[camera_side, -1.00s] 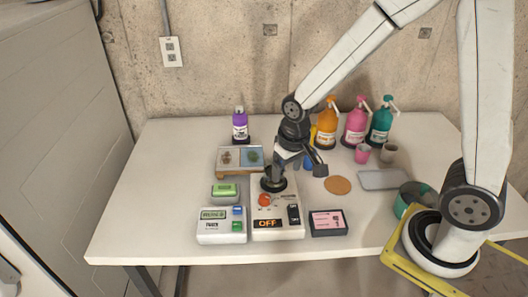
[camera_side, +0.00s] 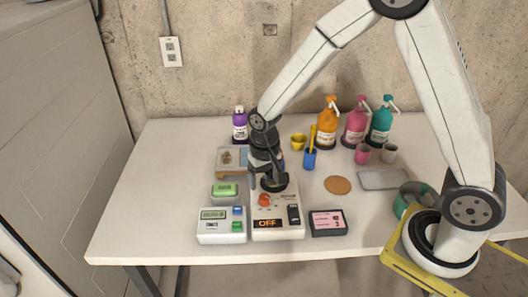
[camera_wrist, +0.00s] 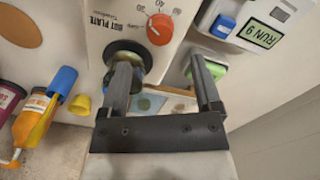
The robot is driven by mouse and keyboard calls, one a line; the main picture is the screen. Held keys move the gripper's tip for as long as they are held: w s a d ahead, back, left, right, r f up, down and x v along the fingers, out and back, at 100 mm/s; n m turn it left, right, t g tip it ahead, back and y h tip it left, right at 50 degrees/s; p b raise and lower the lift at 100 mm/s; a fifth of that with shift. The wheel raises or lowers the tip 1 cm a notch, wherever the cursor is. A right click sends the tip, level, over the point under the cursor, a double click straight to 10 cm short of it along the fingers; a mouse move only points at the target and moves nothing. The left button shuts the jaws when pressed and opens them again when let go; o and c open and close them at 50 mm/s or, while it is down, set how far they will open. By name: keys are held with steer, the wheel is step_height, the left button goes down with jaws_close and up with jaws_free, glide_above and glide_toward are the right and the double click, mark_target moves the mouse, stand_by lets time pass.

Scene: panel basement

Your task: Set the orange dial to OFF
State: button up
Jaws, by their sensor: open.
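The orange dial (camera_side: 264,200) is on the top face of the white hot plate unit (camera_side: 278,233), above a small display that reads OFF. The dial also shows in the wrist view (camera_wrist: 160,28), with printed numbers around part of it. I cannot read its pointer setting for certain. My gripper (camera_side: 268,184) is over the back of the unit, behind the dial. In the wrist view my gripper (camera_wrist: 160,66) has its two fingers wide apart with nothing between them. The dial lies beyond the fingertips. One finger partly covers the unit's black round plate (camera_wrist: 131,55).
A timer box (camera_side: 221,226) and a green-topped block (camera_side: 225,191) stand left of the unit. A dark box with a pink label (camera_side: 328,223) is at its right. A wooden rack (camera_side: 228,160) and blue cup (camera_side: 310,160) stand behind. The front right table is clear.

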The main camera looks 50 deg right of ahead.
mark_target(265, 197)
steer(key=shift+f, duration=3.1)
jaws_close()
steer(key=shift+n, duration=0.5)
steer(key=n, duration=0.8)
